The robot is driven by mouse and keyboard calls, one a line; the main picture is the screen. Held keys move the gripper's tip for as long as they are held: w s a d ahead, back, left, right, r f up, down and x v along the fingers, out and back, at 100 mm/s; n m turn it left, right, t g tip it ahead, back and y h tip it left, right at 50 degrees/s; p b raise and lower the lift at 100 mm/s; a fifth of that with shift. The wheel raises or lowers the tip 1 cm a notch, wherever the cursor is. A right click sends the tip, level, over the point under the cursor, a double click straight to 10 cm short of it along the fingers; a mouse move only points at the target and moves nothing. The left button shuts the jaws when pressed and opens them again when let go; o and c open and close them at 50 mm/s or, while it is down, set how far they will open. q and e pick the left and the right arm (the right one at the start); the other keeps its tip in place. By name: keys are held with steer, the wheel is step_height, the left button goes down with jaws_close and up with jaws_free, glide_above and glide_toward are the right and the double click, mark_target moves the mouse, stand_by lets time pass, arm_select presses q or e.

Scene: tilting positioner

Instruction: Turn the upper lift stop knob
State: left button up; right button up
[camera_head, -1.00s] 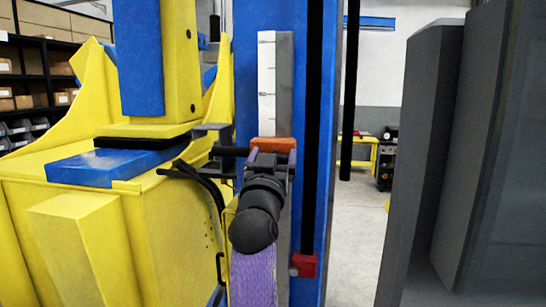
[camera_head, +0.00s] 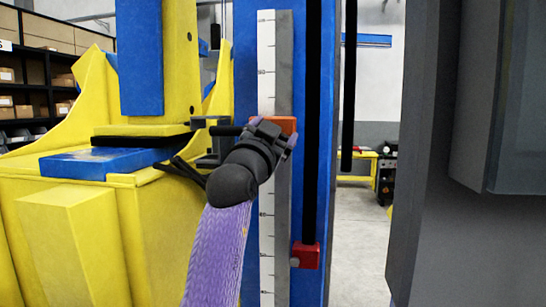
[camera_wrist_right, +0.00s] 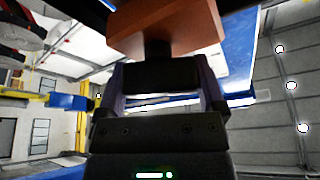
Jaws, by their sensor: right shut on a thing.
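The upper lift stop is an orange block (camera_head: 288,124) on the white scale strip of the blue column in the head view. Its underside (camera_wrist_right: 165,25) fills the top of the right wrist view, with a short stem below it. A dark knob (camera_wrist_right: 160,74) sits at the stem's end, between the fingers. My right gripper (camera_head: 268,133) is at the block, shut on the knob, its forearm slanting up from the lower left. The gripper hides the knob and part of the block in the head view. My left gripper is not in view.
A red block (camera_head: 306,256) sits lower on the column, right of the scale strip (camera_head: 266,60). The yellow positioner body (camera_head: 60,235) with a blue plate stands close on the left. A tall grey cabinet (camera_head: 430,180) stands on the right. Floor shows between column and cabinet.

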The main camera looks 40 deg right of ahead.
steer(key=m+g+b, duration=0.1)
steer(key=m, duration=0.2)
steer(key=shift+f+m+g, duration=0.1)
steer(key=shift+m+g, duration=0.3)
steer(key=m+g, duration=0.2)
steer(key=m, duration=0.2)
steer(key=shift+s+d, duration=0.1)
steer(key=m+g+y+p, duration=0.1)
steer(key=m, duration=0.2)
steer(key=m+p, duration=0.1)
steer(key=m, duration=0.3)
steer(key=shift+g+y, duration=0.4)
steer(key=m+y+p, duration=0.1)
steer(key=m, duration=0.2)
steer(key=shift+f, duration=0.1)
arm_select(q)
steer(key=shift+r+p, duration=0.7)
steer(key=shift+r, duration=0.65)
arm_select(e)
steer(key=shift+f+m+y, duration=0.15)
steer(key=shift+m+y, duration=0.55)
steer(key=shift+m, duration=0.3)
steer(key=o, duration=1)
steer(key=shift+c, duration=0.2)
arm_select(q)
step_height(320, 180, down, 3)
steer(key=b, duration=0.3)
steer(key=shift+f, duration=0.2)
arm_select(e)
steer(key=v, duration=1)
